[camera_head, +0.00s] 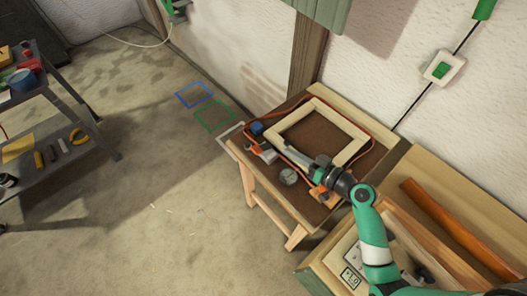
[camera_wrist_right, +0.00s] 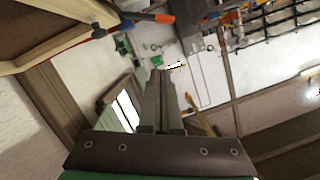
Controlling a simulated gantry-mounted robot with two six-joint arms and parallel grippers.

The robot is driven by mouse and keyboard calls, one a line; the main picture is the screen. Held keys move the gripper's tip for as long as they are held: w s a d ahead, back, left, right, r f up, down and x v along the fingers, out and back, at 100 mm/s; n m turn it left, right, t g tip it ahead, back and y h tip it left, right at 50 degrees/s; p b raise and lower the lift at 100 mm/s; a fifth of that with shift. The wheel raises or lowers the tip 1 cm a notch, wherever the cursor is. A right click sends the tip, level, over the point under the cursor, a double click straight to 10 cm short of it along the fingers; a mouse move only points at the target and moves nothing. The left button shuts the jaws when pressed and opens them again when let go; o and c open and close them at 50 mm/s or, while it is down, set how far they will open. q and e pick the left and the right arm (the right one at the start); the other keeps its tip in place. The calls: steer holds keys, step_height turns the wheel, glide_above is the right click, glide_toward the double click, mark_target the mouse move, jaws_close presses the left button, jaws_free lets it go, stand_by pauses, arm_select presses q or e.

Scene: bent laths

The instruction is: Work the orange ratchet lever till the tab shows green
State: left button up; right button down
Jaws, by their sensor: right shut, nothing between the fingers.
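A pale wooden frame (camera_head: 300,118) lies on the brown top of a small wooden bench, with an orange strap (camera_head: 371,135) around it. An orange piece (camera_head: 254,148) with a pale part lies by the frame's left corner; another orange piece (camera_head: 318,194) lies under my right wrist. I cannot tell which is the ratchet lever, and I cannot make out the tab. My right gripper (camera_head: 291,151) is over the bench beside the frame, its fingers shut and empty. Its fingers also show in the wrist view (camera_wrist_right: 168,78). My left gripper is not in view.
A wooden box (camera_head: 318,275) and a long orange-brown bar (camera_head: 460,233) are at the right. A tool cart (camera_head: 75,152) stands at the left. The floor between is open.

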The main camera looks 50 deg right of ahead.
steer(key=b, duration=0.2)
glide_above(262, 148)
steer(key=v, duration=0.2)
step_height(262, 148, down, 3)
steer(key=shift+s+d+r, duration=0.15)
steer(key=f, duration=0.1)
steer(key=a+f, duration=0.1)
steer(key=shift+s+f, duration=0.1)
steer(key=shift+f, duration=0.2)
steer(key=shift+s+a+f, duration=0.1)
steer(key=shift+a+f, duration=0.2)
steer(key=shift+f, duration=0.15)
